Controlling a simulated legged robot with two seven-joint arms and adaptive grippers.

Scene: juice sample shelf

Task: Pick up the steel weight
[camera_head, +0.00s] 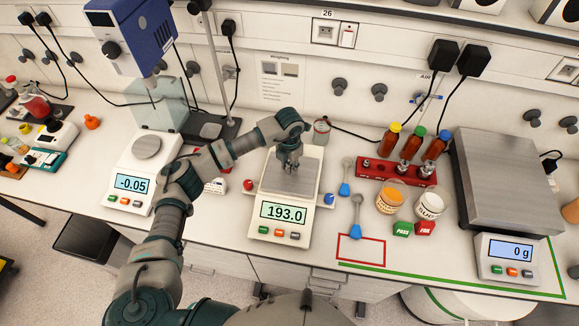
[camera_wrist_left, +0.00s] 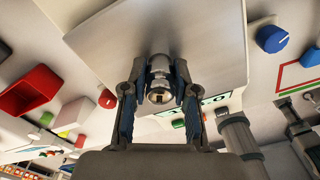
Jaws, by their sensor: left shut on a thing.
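A shiny steel weight (camera_wrist_left: 160,82) stands between the two fingers of my left gripper (camera_wrist_left: 159,100) in the wrist view. The fingers are shut on its sides. In the head view my left gripper (camera_head: 290,160) points down over the steel pan of the middle balance (camera_head: 279,232), whose display reads 193.0. The pan also fills the back of the wrist view (camera_wrist_left: 215,40). The fingers mostly hide the weight in the head view. I cannot tell whether its base touches the pan.
A red block (camera_head: 385,171) with several steel weights stands to the right, before capped brown bottles (camera_head: 409,144). Two blue-handled spoons (camera_head: 346,185), two jars (camera_head: 389,202) and small PASS and FAIL blocks (camera_head: 402,229) are nearby. A red-outlined rectangle (camera_head: 361,264) on the bench is empty.

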